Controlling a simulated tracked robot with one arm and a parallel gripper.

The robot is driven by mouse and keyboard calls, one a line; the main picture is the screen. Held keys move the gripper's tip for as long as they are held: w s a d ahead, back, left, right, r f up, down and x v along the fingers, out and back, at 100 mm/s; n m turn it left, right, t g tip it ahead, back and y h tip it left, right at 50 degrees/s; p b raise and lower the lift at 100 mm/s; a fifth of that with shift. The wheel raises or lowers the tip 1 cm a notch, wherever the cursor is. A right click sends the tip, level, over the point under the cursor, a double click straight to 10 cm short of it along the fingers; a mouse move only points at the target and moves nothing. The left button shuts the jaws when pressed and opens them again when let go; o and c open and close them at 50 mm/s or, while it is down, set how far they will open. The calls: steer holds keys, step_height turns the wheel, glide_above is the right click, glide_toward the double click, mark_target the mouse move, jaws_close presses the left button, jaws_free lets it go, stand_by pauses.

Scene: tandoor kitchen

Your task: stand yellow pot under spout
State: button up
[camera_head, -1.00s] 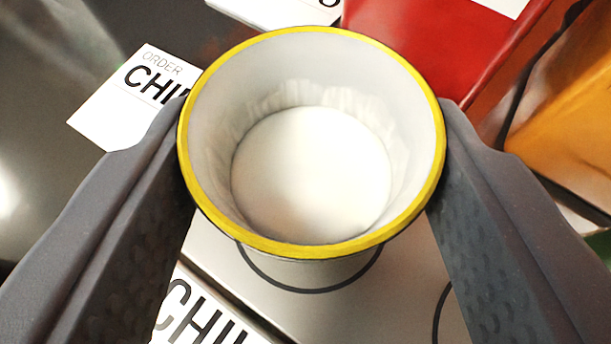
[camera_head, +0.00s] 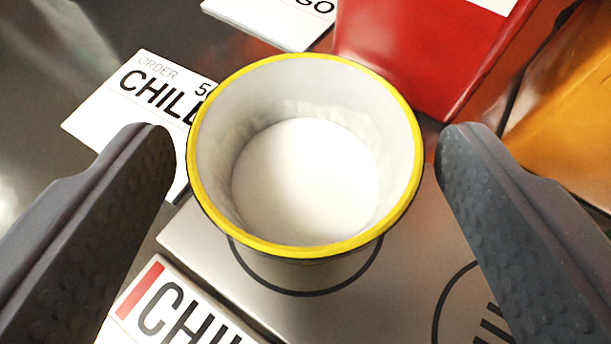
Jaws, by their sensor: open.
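The yellow-rimmed pot (camera_head: 405,180) stands upright in the middle of the view, white inside, on a light grey plate (camera_head: 400,300). A dark ring is marked on the plate around the pot's foot. My gripper (camera_head: 305,150) is open, with one dark finger on each side of the pot. Gaps show between both fingers and the rim, so it is not held. No spout can be made out in this view.
A red box (camera_head: 420,50) stands close behind the pot to the right. An orange container (camera_head: 570,120) is at the far right. White order cards lie at the left (camera_head: 115,105), the front left (camera_head: 170,305) and the back (camera_head: 270,15). A second ring mark (camera_head: 440,310) shows at the right.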

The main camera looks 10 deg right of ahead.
steer(key=p+v, duration=0.1)
steer(key=v, duration=1)
steer(key=shift+s, duration=0.2)
steer(key=w+a+r+n+t, duration=0.1)
steer(key=a+r, duration=0.2)
steer(key=r, duration=0.9)
steer(key=w+a+r+t, duration=0.1)
steer(key=a+r, duration=0.2)
steer(key=r, duration=0.9)
steer(key=s+a+r, duration=0.2)
steer(key=s+r, duration=0.2)
steer(key=r, duration=0.3)
steer(key=s+a+r+n+y, duration=0.1)
steer(key=s+a+r, duration=0.1)
steer(key=s+r, duration=0.2)
steer(key=s+a+r+y, duration=0.1)
steer(key=s+r, duration=0.4)
steer(key=r, duration=0.6)
steer(key=shift+a+t, duration=0.4)
steer(key=shift+a, duration=0.25)
